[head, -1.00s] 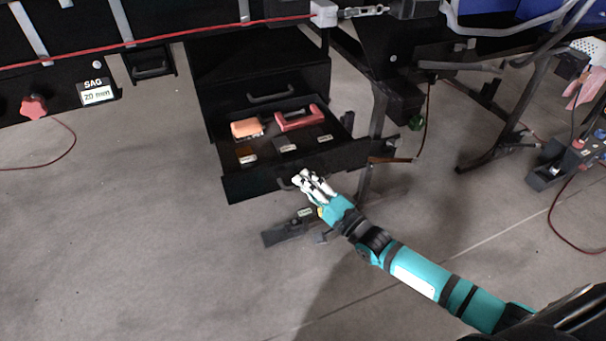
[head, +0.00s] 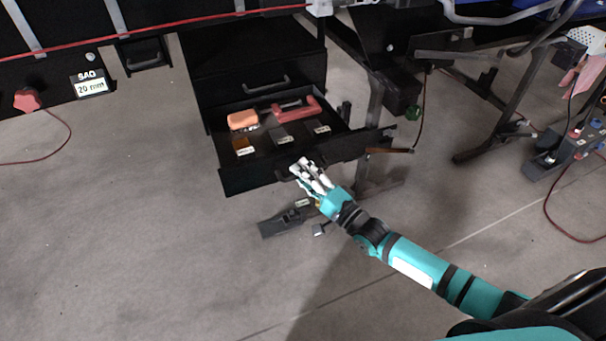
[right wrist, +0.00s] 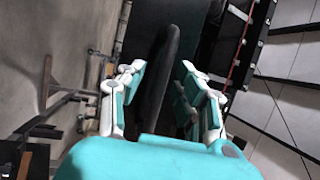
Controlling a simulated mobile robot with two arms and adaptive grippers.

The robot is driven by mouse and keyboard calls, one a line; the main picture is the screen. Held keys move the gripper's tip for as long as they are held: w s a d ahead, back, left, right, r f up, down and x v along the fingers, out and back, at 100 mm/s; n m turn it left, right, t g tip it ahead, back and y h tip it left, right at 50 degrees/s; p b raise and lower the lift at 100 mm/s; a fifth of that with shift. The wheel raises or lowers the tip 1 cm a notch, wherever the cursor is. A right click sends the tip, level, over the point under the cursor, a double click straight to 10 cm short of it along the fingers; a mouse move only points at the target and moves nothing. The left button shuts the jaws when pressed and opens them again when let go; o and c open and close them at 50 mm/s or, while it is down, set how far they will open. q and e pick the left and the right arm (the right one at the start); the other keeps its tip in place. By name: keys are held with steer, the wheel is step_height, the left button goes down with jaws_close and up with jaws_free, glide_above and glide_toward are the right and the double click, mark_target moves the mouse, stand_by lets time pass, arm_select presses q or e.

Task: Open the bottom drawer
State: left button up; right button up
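The black drawer cabinet (head: 252,52) stands under the bench in the head view. Its bottom drawer (head: 240,182) is pulled out, showing its inside. My right gripper (head: 300,170) is at the front of this drawer, by its handle (head: 283,176). In the right wrist view, the dark handle (right wrist: 157,85) lies between the fingers of my right gripper (right wrist: 160,85), which are apart with gaps visible beside it. The fingers look open around the handle, not clamped. My left gripper is not in view.
The drawer holds an orange block (head: 242,120), a red handled item (head: 292,108) and labelled compartments. The upper drawer (head: 255,86) is shut. A black pedal-like device (head: 285,222) lies on the floor below. Open floor lies at the left and front.

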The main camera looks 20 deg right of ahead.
steer(key=v, duration=1.2)
steer(key=shift+f, duration=0.1)
